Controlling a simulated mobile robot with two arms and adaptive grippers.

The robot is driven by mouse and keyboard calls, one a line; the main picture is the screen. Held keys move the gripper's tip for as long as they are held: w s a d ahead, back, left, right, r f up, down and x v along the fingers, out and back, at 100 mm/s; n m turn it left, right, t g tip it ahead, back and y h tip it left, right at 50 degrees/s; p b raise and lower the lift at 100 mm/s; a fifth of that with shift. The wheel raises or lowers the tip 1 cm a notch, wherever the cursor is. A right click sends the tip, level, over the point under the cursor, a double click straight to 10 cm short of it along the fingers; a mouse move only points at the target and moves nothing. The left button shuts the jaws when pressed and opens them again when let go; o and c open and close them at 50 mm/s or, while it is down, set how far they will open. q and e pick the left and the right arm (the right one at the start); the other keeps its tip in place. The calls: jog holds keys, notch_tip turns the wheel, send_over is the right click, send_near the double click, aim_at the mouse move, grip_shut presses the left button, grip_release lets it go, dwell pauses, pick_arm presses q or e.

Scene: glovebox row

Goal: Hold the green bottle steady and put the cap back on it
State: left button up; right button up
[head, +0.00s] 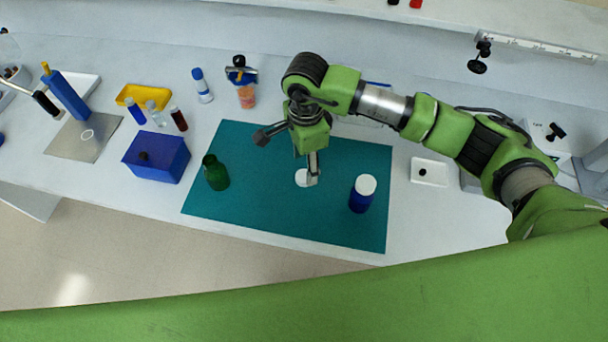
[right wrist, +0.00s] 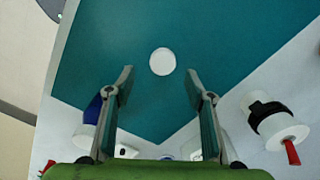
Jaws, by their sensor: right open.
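The green bottle (head: 216,173) stands upright on the left part of the teal mat (head: 260,215); no cap shows on it. A round white cap (head: 301,178) lies flat on the mat to its right, partly covered by a finger in the head view. My right gripper (head: 309,170) is over the mat at the cap, pointing down. In the right wrist view its fingers (right wrist: 160,78) are spread with nothing between them, and the cap (right wrist: 162,62) lies just beyond the fingertips, apparently untouched. My left gripper is in neither view.
A blue bottle with a white lid (head: 361,196) stands on the mat right of the cap. A blue box (head: 157,160), a yellow tray (head: 146,97) and several vials are left of the mat. A small white tray (head: 429,170) is at the right. The mat's front is clear.

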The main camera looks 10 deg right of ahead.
aim_at(304, 176)
jog(key=shift+f+p, duration=0.2)
jog(key=shift+p, duration=0.15)
jog(key=f+p, duration=0.1)
jog(key=f, duration=0.1)
jog(key=f+p, duration=0.1)
jog(key=shift+w+a+f, duration=0.1)
jog(key=shift+w+f, duration=0.1)
jog(key=shift+f, duration=0.65)
jog(key=c, duration=0.8)
